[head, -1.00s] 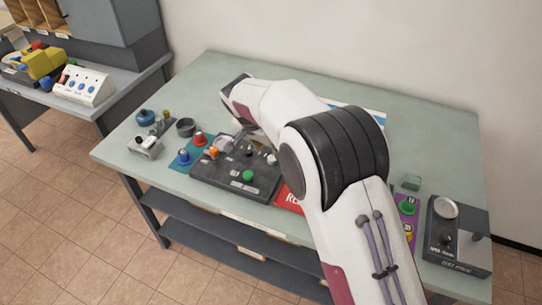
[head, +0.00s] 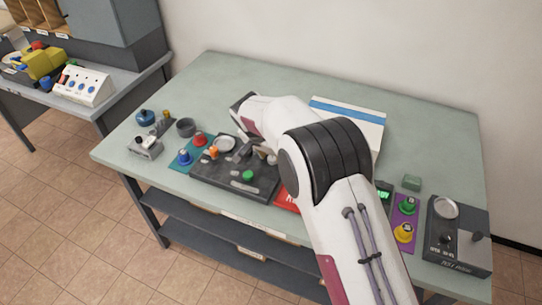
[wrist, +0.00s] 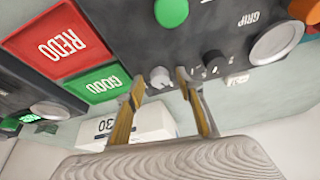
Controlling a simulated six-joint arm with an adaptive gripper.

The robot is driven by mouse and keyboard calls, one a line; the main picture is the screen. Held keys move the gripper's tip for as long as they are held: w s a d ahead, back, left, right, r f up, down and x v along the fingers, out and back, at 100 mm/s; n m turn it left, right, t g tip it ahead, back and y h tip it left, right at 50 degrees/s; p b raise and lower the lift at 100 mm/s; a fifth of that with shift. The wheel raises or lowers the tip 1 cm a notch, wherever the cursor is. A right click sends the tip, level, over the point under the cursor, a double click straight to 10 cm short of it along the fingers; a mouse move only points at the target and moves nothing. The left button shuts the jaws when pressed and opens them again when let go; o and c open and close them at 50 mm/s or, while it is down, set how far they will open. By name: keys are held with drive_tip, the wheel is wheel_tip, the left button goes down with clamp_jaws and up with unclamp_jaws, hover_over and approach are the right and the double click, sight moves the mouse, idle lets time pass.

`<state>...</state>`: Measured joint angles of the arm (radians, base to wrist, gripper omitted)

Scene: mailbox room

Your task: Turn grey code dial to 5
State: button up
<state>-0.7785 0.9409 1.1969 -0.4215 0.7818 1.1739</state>
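The small grey dial (wrist: 160,77) sits on the dark panel (wrist: 120,25) in the wrist view. My gripper (wrist: 160,82) is open, with one finger on each side of the dial and a visible gap to each. The dial's pointer setting cannot be read. In the head view the panel (head: 208,179) lies on the table, and my gripper is mostly hidden behind my own arm over its right end. A pale knob (head: 272,159) shows there at the panel's right end.
A black knob (wrist: 215,62) is close to the right finger. A green button (wrist: 171,12) and a round silver part (wrist: 277,40) are on the panel. Red REDO (wrist: 57,45) and green GOOD (wrist: 97,84) plates lie left. A white box (head: 345,112) stands behind.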

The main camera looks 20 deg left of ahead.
clamp_jaws()
drive_tip(key=shift+a+m+h, duration=0.1)
drive_tip(key=shift+m+h, duration=0.5)
drive_tip(key=shift+m, duration=1)
unclamp_jaws()
drive_tip(key=shift+r, duration=0.1)
